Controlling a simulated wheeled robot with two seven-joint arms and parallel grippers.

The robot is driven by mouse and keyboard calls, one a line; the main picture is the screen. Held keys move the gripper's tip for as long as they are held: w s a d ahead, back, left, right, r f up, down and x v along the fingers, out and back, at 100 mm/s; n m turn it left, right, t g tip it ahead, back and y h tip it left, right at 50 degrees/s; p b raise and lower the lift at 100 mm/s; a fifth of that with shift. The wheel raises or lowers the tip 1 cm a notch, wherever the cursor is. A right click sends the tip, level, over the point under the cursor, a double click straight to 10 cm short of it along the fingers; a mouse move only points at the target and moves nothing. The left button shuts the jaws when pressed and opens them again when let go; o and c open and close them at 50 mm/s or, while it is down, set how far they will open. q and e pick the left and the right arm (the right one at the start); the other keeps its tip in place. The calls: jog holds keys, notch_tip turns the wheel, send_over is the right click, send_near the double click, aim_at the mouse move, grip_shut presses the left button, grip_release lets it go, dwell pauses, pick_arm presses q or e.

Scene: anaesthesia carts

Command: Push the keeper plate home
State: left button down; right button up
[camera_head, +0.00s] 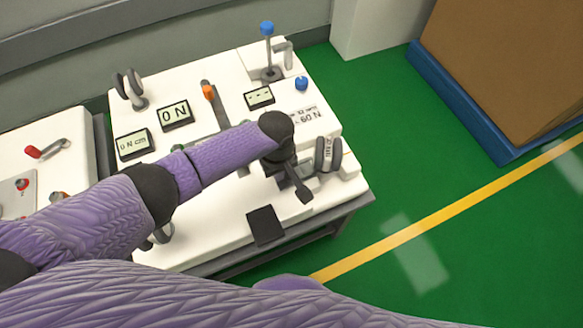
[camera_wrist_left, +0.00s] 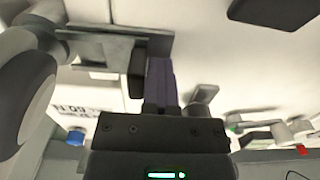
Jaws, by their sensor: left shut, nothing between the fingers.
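My left gripper (camera_head: 290,178) reaches down over the right part of the white bench top, beside a pair of upright grey discs. In the left wrist view my left gripper (camera_wrist_left: 158,66) has its fingers together with nothing held. A flat grey plate (camera_wrist_left: 105,48) in a dark bracket lies just to the left of the fingertips there, probably the keeper plate. I cannot tell whether the fingers touch it. In the head view my gripper and wrist cover most of this fixture, and how far in the plate sits is unclear.
The grey discs (camera_head: 328,154) stand close right of my gripper. A black square pad (camera_head: 265,226) lies nearer the front edge. Display boxes (camera_head: 175,114), an orange-tipped lever (camera_head: 209,92) and a blue-topped post (camera_head: 267,50) stand farther back. Green floor lies right of the bench.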

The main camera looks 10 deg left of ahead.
pick_arm(q)
jog(key=shift+w+d, duration=0.2)
jog(key=shift+d, duration=0.05)
jog(key=shift+w+d+b, duration=0.2)
jog(key=shift+d+b, duration=0.1)
jog(key=shift+w+d, duration=0.2)
jog(key=shift+d, duration=0.1)
jog(key=shift+w+d+b, duration=0.2)
jog(key=shift+d+b, duration=0.1)
jog(key=shift+b, duration=0.05)
jog(key=shift+s+a+r+p, duration=0.2)
jog(key=shift+a+p, duration=0.1)
jog(key=shift+p, duration=0.25)
jog(key=shift+s+a+f, duration=0.1)
jog(key=shift+a, duration=0.05)
jog(key=shift+f, duration=0.1)
